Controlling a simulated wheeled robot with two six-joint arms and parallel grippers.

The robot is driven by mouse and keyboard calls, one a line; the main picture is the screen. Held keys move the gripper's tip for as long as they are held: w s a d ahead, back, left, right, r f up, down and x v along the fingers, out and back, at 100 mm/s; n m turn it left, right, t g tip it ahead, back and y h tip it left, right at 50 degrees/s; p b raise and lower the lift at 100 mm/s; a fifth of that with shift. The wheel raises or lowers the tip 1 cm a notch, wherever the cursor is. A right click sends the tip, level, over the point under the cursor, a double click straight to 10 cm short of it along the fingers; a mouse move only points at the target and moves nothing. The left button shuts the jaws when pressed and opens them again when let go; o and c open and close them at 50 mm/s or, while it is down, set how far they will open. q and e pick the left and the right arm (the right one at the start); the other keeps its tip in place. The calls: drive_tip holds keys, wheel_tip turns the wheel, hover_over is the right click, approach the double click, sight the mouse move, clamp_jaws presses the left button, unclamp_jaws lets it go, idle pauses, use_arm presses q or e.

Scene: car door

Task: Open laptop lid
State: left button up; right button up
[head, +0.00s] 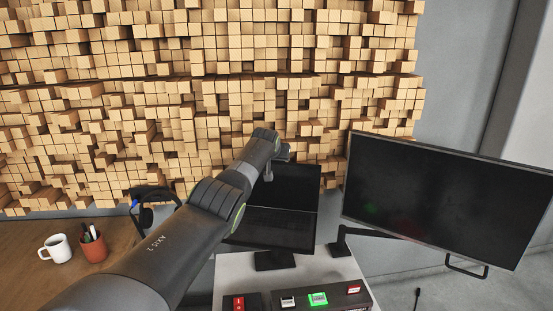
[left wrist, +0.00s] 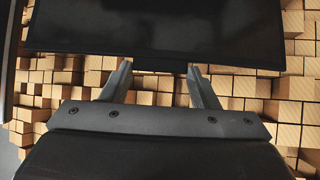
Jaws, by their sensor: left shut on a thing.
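The laptop stands behind a small light stand, with its dark keyboard base (head: 268,230) facing up. Its black lid (head: 295,187) is raised and open, tilted up from the base. My left arm reaches across the head view and hides the laptop's left part. My left gripper (head: 281,153) is at the lid's top edge. In the left wrist view my left gripper (left wrist: 158,72) has its two fingers at the edge of the dark lid (left wrist: 155,25), shut on it. My right gripper is in neither view.
A large black monitor (head: 445,200) on an arm stands at the right. A white mug (head: 56,248) and a red pen cup (head: 94,247) are on the wooden desk (head: 30,285) at left. A button box (head: 318,299) is in front. A wooden block wall (head: 230,60) stands behind.

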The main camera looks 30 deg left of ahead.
use_arm(q)
drive_tip(key=o, duration=1.2)
drive_tip(key=shift+r, duration=0.45)
drive_tip(key=shift+o, duration=0.9)
drive_tip(key=shift+f, duration=0.1)
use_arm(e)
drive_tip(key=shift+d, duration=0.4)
use_arm(q)
drive_tip(key=shift+f, duration=0.15)
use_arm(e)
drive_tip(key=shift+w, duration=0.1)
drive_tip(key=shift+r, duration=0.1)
use_arm(q)
drive_tip(key=b+v, duration=0.4)
drive_tip(key=v, duration=1.3)
drive_tip(key=shift+s, duration=0.3)
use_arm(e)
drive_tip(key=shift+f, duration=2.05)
use_arm(q)
drive_tip(key=shift+d, duration=0.1)
